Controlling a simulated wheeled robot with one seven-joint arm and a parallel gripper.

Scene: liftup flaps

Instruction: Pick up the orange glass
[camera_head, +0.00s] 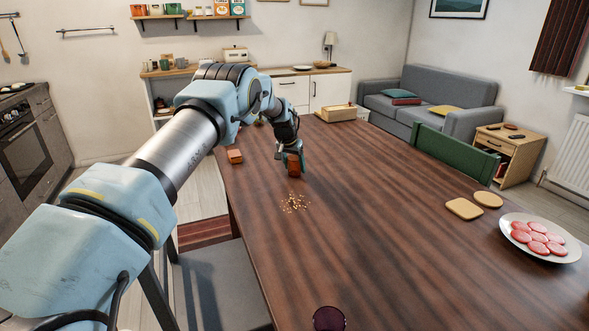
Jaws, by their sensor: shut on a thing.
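My gripper (292,158) is over the far left part of the wooden table, pointing down. It is shut on a small orange-brown object (294,170), which looks like the orange glass. The fingers cover its upper part. It is upright, at or just above the tabletop; I cannot tell whether it touches.
Another orange-brown object (235,156) lies at the table's left edge. Crumbs (296,203) are in front of my gripper. A dark purple glass (329,318) is at the near edge. A plate (507,221) of pink slices and two boards (464,208) are right. The middle is clear.

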